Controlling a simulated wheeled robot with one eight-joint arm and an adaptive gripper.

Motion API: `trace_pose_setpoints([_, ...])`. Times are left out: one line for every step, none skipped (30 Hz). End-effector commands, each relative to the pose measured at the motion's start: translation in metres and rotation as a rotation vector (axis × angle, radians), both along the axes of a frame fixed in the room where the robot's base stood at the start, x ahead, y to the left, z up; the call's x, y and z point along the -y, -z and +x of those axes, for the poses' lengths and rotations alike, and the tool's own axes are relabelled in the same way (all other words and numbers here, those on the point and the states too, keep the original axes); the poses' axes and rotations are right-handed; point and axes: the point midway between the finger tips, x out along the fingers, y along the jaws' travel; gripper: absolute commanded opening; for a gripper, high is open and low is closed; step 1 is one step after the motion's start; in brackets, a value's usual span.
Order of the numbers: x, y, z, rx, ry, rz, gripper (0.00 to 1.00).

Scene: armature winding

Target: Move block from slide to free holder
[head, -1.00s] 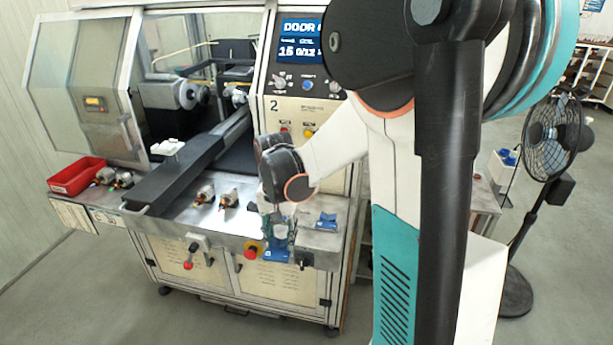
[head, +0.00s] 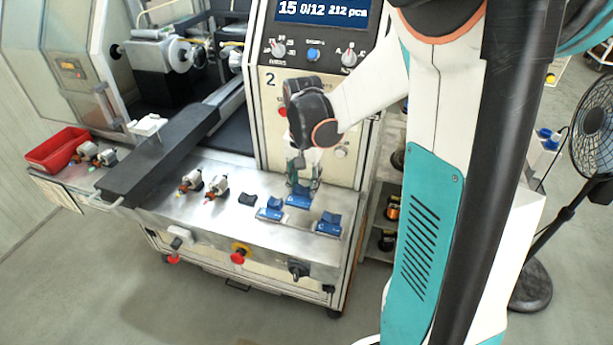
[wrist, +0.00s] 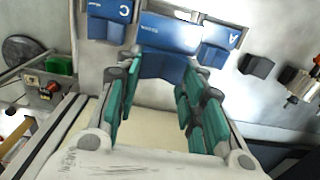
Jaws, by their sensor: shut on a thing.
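My gripper (head: 300,187) is shut on a blue block (head: 298,197), behind and between two other blue blocks. In the wrist view the held block (wrist: 167,63) is between the green-padded fingers (wrist: 160,90). Blue block A (head: 270,211) and blue block C (head: 328,222) sit on metal plates near the front of the machine's steel table. They also show in the wrist view as A (wrist: 221,38) and C (wrist: 109,18). I cannot tell whether the held block touches the surface below. I cannot clearly identify the slide or a free holder.
A small black block (head: 247,199) lies left of the blue ones. A red tray (head: 57,149) is at the far left. The control panel (head: 318,90) rises behind my gripper.

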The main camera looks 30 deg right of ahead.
Motion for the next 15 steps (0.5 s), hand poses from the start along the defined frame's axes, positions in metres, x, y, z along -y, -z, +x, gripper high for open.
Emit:
trace_pose_setpoints([0.0,0.003,0.0,0.0,0.0,0.0,0.08])
trace_pose_setpoints([0.0,0.005,0.0,0.0,0.0,0.0,0.08])
trace_pose_setpoints([0.0,0.007,0.0,0.0,0.0,0.0,0.08])
trace_pose_setpoints([0.0,0.009,0.0,0.0,0.0,0.0,0.08])
trace_pose_setpoints([0.0,0.011,0.0,0.0,0.0,0.0,0.08])
trace_pose_setpoints([0.0,0.015,0.0,0.0,0.0,0.0,0.08])
trace_pose_setpoints([0.0,0.017,0.0,0.0,0.0,0.0,0.08])
trace_pose_setpoints([0.0,0.02,0.0,0.0,0.0,0.0,0.08])
trace_pose_setpoints([0.0,0.023,0.0,0.0,0.0,0.0,0.08])
trace_pose_setpoints([0.0,0.026,0.0,0.0,0.0,0.0,0.08])
trace_pose_setpoints([0.0,0.029,0.0,0.0,0.0,0.0,0.08])
trace_pose_setpoints([0.0,0.032,0.0,0.0,0.0,0.0,0.08])
trace_pose_setpoints([0.0,0.035,0.0,0.0,0.0,0.0,0.08])
trace_pose_setpoints([0.0,0.038,0.0,0.0,0.0,0.0,0.08])
trace_pose_setpoints([0.0,0.041,0.0,0.0,0.0,0.0,0.08])
